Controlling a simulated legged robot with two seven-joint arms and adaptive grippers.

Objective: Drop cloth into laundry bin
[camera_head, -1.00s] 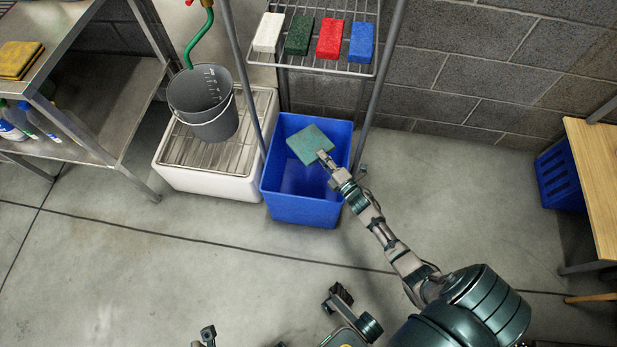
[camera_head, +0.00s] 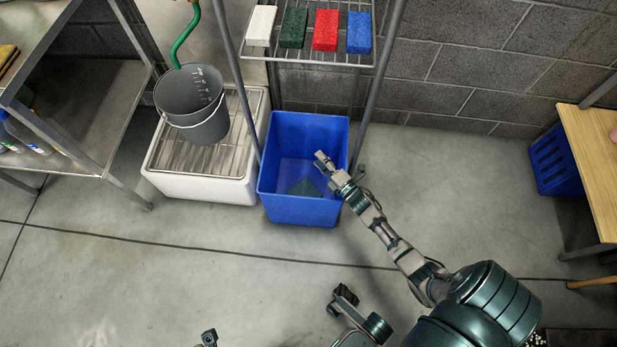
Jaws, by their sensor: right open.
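The blue laundry bin (camera_head: 300,209) stands on the floor below the wire shelf. The green cloth (camera_head: 304,188) lies inside it, low down near the front wall. My right gripper (camera_head: 322,160) is open and empty over the right part of the bin's opening, above the cloth and apart from it. My left gripper is not clearly in view; only small arm parts show at the bottom edge.
A grey bucket (camera_head: 195,105) stands on a white grated basin (camera_head: 205,185) left of the bin. A wire shelf (camera_head: 300,58) above the bin holds white, green, red and blue pads. A wooden table (camera_head: 595,165) and a blue crate (camera_head: 555,165) are at right. Floor in front is clear.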

